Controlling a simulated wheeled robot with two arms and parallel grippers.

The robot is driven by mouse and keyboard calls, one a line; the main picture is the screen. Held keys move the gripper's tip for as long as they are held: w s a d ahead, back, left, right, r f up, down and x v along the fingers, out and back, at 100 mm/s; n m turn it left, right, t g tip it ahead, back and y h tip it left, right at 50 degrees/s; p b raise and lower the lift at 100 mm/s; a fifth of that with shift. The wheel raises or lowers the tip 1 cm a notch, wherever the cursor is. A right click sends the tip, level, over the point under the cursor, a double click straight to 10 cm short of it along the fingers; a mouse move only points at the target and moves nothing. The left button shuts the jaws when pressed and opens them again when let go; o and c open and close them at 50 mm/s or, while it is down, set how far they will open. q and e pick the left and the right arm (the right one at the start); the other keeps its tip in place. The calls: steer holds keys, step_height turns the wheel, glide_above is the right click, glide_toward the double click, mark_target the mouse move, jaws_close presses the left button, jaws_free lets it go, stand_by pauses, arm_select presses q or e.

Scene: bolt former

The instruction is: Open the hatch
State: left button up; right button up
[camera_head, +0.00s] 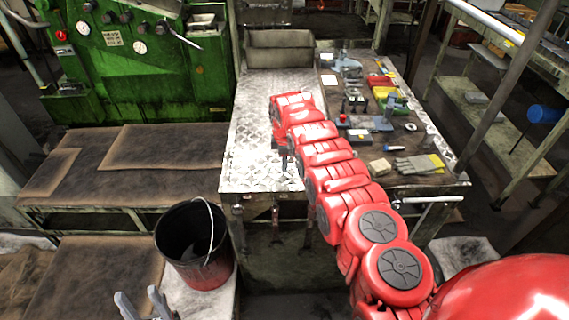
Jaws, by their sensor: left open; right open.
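No part is clearly marked as the hatch. A pale diamond-plate metal top (250,130) lies flat in the middle, and I cannot tell whether it is the hatch. My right arm reaches over it from the lower right. My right gripper (287,163) points down over the front part of the plate, small and partly hidden by the wrist; I cannot tell whether it touches the plate. My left gripper (137,297) is at the bottom left edge, with two grey fingers apart and nothing between them, left of the bucket.
A black and red bucket (194,245) with a wire handle stands at the front left. A green machine (165,65) with gauges is at the back left, behind brown worn covers (165,148). A metal bin (280,50) sits behind the plate. Tools and gloves (415,165) lie on the right.

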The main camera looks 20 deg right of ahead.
steer(key=shift+f, duration=0.1)
jaws_close()
stand_by(0.3)
stand_by(1.2)
